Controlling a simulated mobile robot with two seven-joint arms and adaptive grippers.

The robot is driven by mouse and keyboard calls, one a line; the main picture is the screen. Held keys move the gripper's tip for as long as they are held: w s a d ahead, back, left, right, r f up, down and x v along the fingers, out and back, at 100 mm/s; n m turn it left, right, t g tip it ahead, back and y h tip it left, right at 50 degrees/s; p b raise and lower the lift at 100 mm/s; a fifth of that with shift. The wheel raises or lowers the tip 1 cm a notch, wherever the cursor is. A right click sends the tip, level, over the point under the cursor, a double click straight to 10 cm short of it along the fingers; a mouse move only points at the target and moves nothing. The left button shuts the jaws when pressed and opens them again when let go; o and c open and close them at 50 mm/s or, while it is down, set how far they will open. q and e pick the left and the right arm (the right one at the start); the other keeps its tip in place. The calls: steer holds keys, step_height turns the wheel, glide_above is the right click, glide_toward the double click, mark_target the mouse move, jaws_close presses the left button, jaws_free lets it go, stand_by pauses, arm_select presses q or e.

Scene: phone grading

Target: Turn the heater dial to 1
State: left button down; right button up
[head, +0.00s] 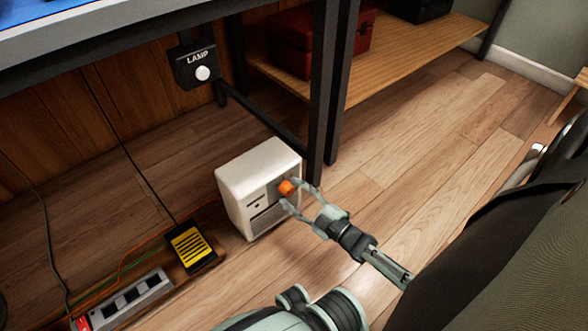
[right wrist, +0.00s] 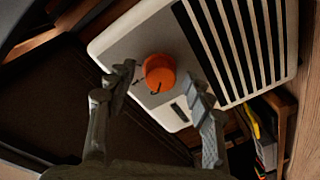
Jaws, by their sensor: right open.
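The heater (head: 240,190) is a small white box with a slotted grille, standing on the floor under the workbench. Its orange dial (head: 286,187) is on the front face. In the right wrist view the dial (right wrist: 159,73) shows a dark mark near its lower edge; I cannot read a number there. My right gripper (head: 297,198) is open in front of the heater, with its two fingers on either side of the dial. In the right wrist view the fingertips (right wrist: 160,84) stand apart from the dial, with gaps visible. My left gripper is not in view.
A black lamp switch box (head: 197,68) hangs above the heater. A dark table leg (head: 320,90) stands close beside it. A yellow-black device (head: 192,247) and a power strip (head: 125,299) lie to the left, with cables. A red case (head: 318,42) sits on a low shelf.

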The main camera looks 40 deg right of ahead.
steer(key=shift+c, duration=0.3)
steer(key=c, duration=1.1)
steer(key=m, duration=0.4)
steer(key=shift+f+m+t, duration=0.1)
steer(key=shift+m+t, duration=0.2)
steer(key=m, duration=0.4)
steer(key=shift+m, duration=0.4)
steer(key=o, duration=1.2)
steer(key=shift+c, duration=0.2)
